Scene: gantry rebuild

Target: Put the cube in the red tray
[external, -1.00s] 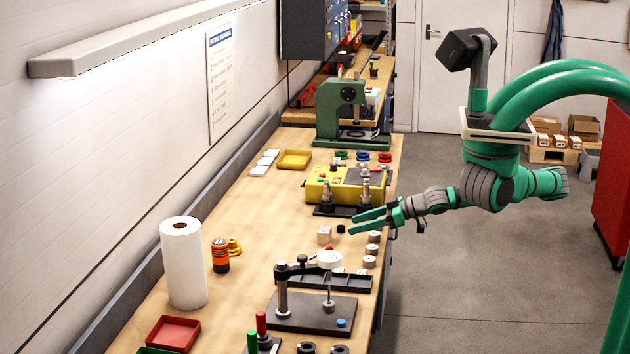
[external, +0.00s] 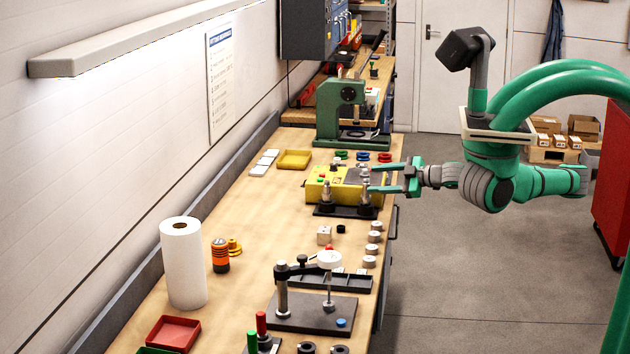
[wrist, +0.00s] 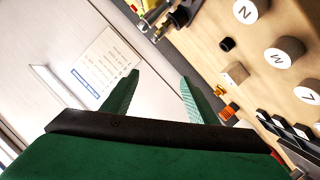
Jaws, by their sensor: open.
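A small pale wooden cube (external: 324,235) sits on the bench, left of a small black cylinder. It also shows in the wrist view (wrist: 236,74), to the right of my fingers. The red tray (external: 174,332) lies at the near left of the bench and looks empty. My gripper (external: 375,177) is open and empty, with its fingers pointing left above the bench's right edge, near the yellow box. In the wrist view, my gripper (wrist: 158,85) shows its two green fingers spread apart, with nothing between them.
A dial gauge stand (external: 310,312), a black slotted rack (external: 335,280) and several round pale pieces (external: 370,250) lie near the cube. A paper towel roll (external: 183,265) stands at left. A yellow box with posts (external: 342,187) lies beyond the cube.

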